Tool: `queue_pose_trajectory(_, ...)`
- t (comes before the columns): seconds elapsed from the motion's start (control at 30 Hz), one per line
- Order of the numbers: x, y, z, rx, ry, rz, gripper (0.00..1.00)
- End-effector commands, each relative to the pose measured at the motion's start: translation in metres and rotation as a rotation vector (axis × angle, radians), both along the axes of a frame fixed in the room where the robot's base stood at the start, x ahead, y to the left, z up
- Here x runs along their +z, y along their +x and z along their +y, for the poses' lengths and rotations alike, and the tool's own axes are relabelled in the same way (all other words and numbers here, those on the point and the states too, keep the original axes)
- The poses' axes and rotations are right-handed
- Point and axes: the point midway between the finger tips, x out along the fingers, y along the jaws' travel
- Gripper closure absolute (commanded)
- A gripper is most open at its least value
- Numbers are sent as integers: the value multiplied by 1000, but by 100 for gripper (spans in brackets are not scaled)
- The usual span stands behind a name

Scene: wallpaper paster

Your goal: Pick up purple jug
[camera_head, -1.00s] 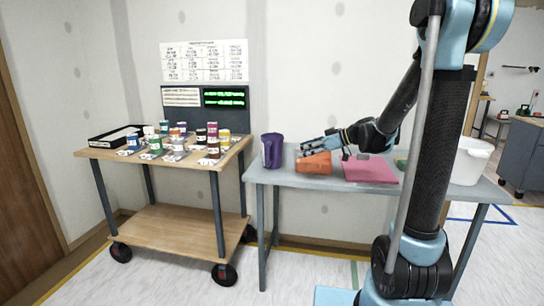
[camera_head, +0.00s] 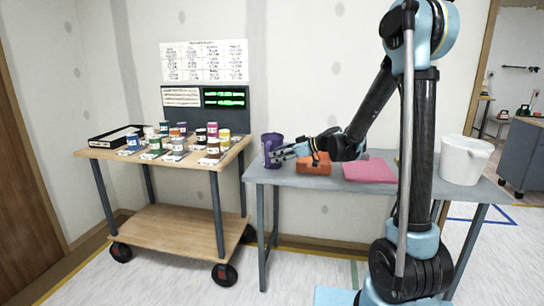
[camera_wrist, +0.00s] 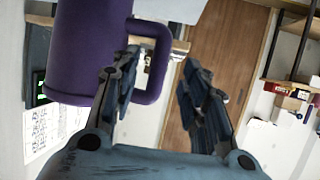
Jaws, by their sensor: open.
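The purple jug (camera_head: 267,149) stands upright at the left end of the grey table. In the wrist view the purple jug (camera_wrist: 88,50) fills the upper left, with its handle pointing right. My gripper (camera_head: 276,154) is close to the jug's right side, above the table. In the wrist view my gripper (camera_wrist: 155,90) is open. Its left finger overlaps the handle region, and the right finger is beyond the handle on the other side. I cannot tell whether either finger touches the handle.
On the grey table (camera_head: 330,180) an orange block (camera_head: 313,165) lies under my arm, with a pink cloth (camera_head: 369,171) to its right. A white bucket (camera_head: 464,160) stands at the right end. A wooden cart (camera_head: 150,153) with several paint jars is at the left.

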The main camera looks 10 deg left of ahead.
Motion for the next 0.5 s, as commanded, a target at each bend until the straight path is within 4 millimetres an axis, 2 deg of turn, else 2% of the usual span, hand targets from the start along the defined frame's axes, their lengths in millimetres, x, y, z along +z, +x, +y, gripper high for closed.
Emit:
queue_pose_trajectory(0.27,-4,2,13,2,0,1,59)
queue_pose_trajectory(0.5,-15,9,43,2,-1,0,59)
